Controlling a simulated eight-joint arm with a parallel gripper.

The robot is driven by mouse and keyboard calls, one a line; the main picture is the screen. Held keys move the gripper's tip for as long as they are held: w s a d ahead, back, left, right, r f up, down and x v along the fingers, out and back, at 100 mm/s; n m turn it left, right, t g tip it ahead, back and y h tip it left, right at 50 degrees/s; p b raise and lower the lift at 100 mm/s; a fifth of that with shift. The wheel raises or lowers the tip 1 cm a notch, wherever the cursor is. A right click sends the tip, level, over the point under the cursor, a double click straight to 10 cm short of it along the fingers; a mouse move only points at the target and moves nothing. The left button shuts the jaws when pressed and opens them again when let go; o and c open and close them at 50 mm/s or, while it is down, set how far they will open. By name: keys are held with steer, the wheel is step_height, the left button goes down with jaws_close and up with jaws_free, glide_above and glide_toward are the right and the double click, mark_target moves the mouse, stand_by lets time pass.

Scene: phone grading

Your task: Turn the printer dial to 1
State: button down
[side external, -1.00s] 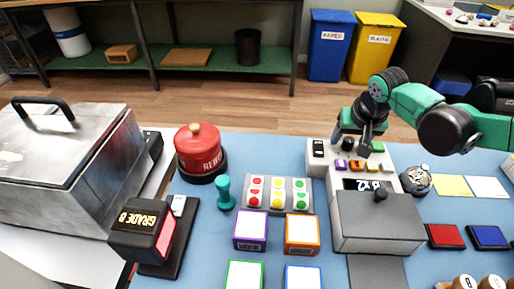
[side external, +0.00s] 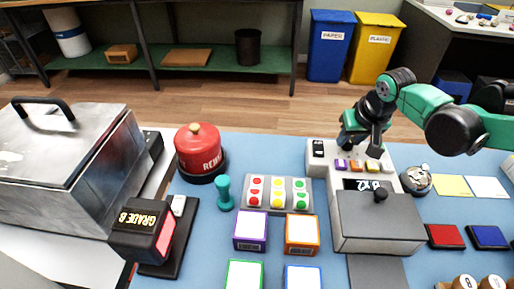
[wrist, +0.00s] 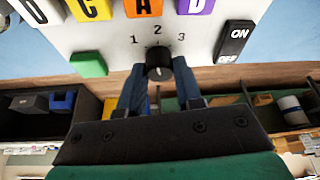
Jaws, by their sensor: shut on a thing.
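The printer (side external: 347,222) stands at the right of the blue table, with a pale control panel at its back. The black dial (wrist: 158,62) is in the middle of the wrist view, below the printed numbers 1, 2 and 3. My gripper (wrist: 160,82) has its blue fingers on both sides of the dial and is shut on it. I cannot clearly tell which number the dial points to. In the side view my gripper (side external: 375,150) reaches down over the panel and largely hides the dial.
Beside the dial are an ON/OFF switch (wrist: 235,42), lettered buttons (wrist: 143,6) and a green button (wrist: 89,64).

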mark_target(358, 155)
steer(key=n+y, duration=0.1)
steer(key=n, duration=0.2)
steer(key=shift+d, duration=0.1)
steer(key=shift+n+g+y, duration=0.6)
steer(key=shift+n+y, duration=0.1)
steer(key=shift+n, duration=1.3)
steer(key=c, duration=0.6)
jaws_free()
steer(key=shift+r, duration=0.1)
steer(key=shift+v, duration=2.7)
steer(key=shift+d, duration=0.15)
